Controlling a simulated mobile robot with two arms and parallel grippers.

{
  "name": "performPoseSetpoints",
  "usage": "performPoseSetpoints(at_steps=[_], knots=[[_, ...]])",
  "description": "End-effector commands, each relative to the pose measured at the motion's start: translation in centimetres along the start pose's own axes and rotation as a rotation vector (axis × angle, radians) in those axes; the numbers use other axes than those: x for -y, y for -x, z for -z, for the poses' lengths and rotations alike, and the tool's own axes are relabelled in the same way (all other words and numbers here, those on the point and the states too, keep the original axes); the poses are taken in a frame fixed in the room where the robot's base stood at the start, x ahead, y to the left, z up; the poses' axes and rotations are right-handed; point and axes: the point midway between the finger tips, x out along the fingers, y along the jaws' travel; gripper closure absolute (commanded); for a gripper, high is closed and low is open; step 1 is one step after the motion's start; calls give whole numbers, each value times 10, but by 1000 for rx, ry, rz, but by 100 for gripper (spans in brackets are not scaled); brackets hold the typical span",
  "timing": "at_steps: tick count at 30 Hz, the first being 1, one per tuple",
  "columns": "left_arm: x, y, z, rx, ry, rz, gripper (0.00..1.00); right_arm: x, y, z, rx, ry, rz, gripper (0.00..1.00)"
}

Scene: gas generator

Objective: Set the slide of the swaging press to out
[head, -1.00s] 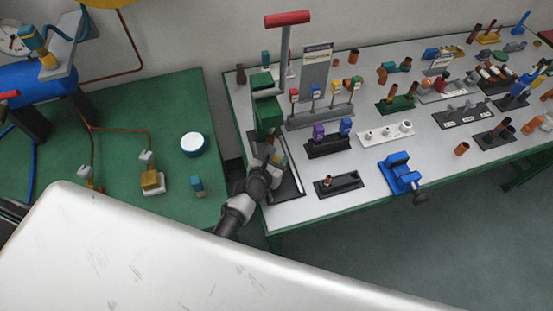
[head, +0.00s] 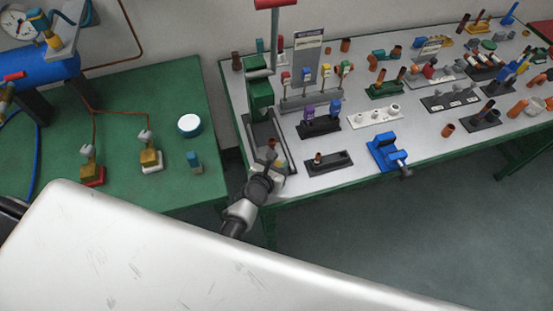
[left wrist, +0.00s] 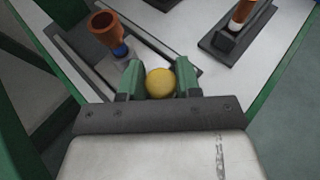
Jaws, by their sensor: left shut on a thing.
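The swaging press (head: 261,93) is green with a red-topped lever and stands at the left end of the grey table. Its dark base tray (head: 286,147) runs toward the front edge. My left gripper (head: 270,167) is at the front end of that tray. In the left wrist view, the green fingers of my left gripper (left wrist: 161,80) are shut around a yellow ball knob (left wrist: 160,83). A grey slide (left wrist: 118,66) lies beyond the knob, and a copper cup-shaped part with a blue piece (left wrist: 106,32) sits by it. The press head hides part of the slide in the head view. My right gripper is out of view.
A black block with a copper stub (head: 323,162) stands just right of the tray, and a blue vise (head: 385,152) farther right. A green table (head: 150,105) stands to the left across a gap. The floor in front of the grey table is clear.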

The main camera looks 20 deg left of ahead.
Motion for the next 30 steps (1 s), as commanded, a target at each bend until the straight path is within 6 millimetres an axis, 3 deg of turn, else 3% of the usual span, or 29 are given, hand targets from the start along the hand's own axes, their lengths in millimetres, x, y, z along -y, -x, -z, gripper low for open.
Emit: performPoseSetpoints(at_steps=[5, 6, 10, 20, 23, 30], knots=[[0, 0, 1, -2, 2, 1, 100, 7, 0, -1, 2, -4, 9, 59], [0, 0, 1, -2, 2, 1, 64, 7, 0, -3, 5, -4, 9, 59], [0, 0, 1, -2, 1, 1, 45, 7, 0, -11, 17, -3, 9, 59], [0, 4, 0, -2, 1, 0, 45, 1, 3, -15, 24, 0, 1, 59], [0, 16, -1, -3, 0, 0, 45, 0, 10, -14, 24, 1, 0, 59], [0, 66, -2, -4, 0, 1, 45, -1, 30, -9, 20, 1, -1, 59]])
